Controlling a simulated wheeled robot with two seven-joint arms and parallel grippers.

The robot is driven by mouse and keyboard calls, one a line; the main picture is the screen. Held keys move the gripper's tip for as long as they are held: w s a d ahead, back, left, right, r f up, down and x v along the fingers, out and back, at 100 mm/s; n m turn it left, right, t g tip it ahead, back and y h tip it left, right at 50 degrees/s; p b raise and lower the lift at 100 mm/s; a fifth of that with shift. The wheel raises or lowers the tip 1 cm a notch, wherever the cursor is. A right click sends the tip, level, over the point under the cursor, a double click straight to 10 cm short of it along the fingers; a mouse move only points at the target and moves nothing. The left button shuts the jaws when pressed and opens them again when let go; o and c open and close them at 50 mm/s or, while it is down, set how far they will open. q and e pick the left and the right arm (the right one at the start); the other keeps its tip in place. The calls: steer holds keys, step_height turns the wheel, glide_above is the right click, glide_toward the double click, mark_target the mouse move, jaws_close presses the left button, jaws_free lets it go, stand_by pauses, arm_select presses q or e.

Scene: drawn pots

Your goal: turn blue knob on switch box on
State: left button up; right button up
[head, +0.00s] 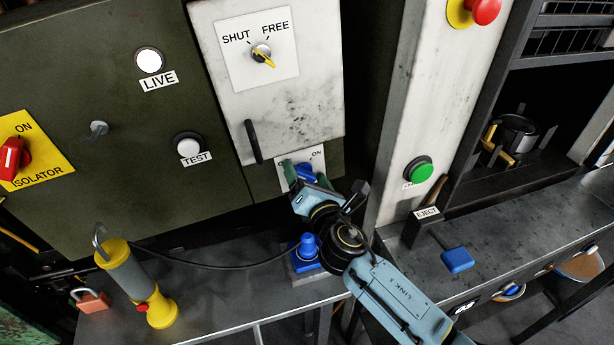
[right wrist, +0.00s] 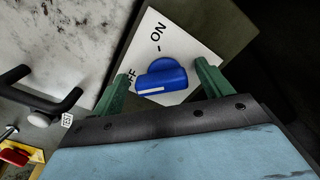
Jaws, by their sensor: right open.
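The blue knob (head: 305,171) sits on a white plate low on the cabinet. In the right wrist view the knob (right wrist: 163,78) has a white line at its left end, near the partly hidden OFF label; the ON label (right wrist: 158,31) is above it. My right gripper (head: 305,178) is at the plate, with one green finger on each side of the knob. The right wrist view shows the gripper (right wrist: 165,84) open, with a gap between the right finger and the knob; whether the left finger touches is unclear. My left gripper is not in view.
A black handle (head: 253,142) stands out just left of the plate. A blue button on a base (head: 306,250) is on the bench under my right arm. A yellow and grey lamp (head: 137,284) stands left. A green button (head: 418,170) is on the post at right.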

steer(key=shift+w, duration=0.1)
steer(key=shift+c, duration=0.5)
steer(key=c, duration=0.9)
steer(key=shift+m, duration=0.3)
steer(key=m+b, duration=0.1)
steer(key=m, duration=0.2)
steer(key=shift+d+f+m, duration=0.1)
steer(key=shift+m, duration=0.3)
steer(key=m, duration=0.4)
steer(key=shift+d+f+m, duration=0.1)
steer(key=shift+d+m, duration=0.05)
steer(key=shift+m, duration=0.15)
steer(key=m, duration=0.4)
steer(key=shift+w+f, duration=0.1)
steer(key=shift+f, duration=0.05)
steer(key=shift+d+f+m, duration=0.1)
steer(key=shift+f+m, duration=0.05)
steer(key=shift+m, duration=2.25)
